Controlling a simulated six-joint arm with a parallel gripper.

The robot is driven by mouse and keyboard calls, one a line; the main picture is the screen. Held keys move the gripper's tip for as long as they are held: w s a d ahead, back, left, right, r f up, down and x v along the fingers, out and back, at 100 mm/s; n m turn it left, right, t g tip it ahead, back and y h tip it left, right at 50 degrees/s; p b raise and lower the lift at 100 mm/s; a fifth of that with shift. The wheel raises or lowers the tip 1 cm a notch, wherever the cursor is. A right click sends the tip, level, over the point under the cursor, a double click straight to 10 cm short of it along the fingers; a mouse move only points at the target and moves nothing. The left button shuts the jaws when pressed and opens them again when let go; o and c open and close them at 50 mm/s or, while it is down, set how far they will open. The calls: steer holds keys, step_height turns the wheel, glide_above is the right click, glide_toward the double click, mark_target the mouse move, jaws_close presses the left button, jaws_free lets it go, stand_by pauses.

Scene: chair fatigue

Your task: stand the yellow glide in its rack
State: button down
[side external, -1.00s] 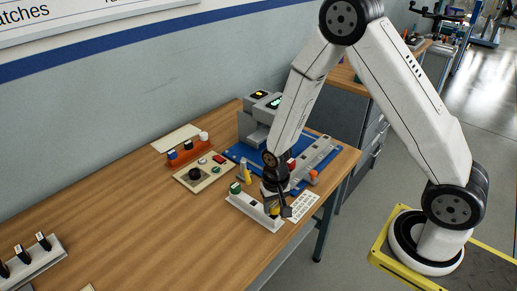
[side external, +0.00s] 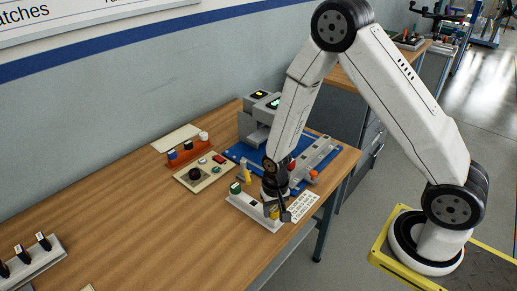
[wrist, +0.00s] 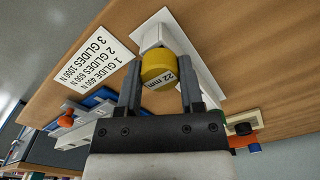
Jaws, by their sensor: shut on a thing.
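The yellow glide (wrist: 158,70), a short cylinder marked "22 mm", is between the fingertips of my gripper (wrist: 160,92) in the wrist view. My gripper is shut on it. The white rack (wrist: 205,82) lies just beyond the glide, and a white block (wrist: 151,36) on it shows right behind the glide. I cannot tell whether the glide touches the rack or is seated in it. In the side view my gripper (side external: 273,207) is low over the right end of the rack (side external: 244,205). A green glide (side external: 235,187) stands at the rack's left end.
A printed card (side external: 301,207) lies right of the rack. Behind stand a blue-based grey machine (side external: 258,125), a control panel (side external: 204,173) and an orange rack (side external: 188,154) with several pieces. Another rack (side external: 35,262) is at far left.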

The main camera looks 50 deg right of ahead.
mark_target(274, 209)
steer(key=shift+f, duration=0.25)
steer(key=shift+c, duration=0.7)
jaws_free()
steer(key=shift+r, duration=0.15)
steer(key=shift+r, duration=3.75)
steer(key=shift+r, duration=0.1)
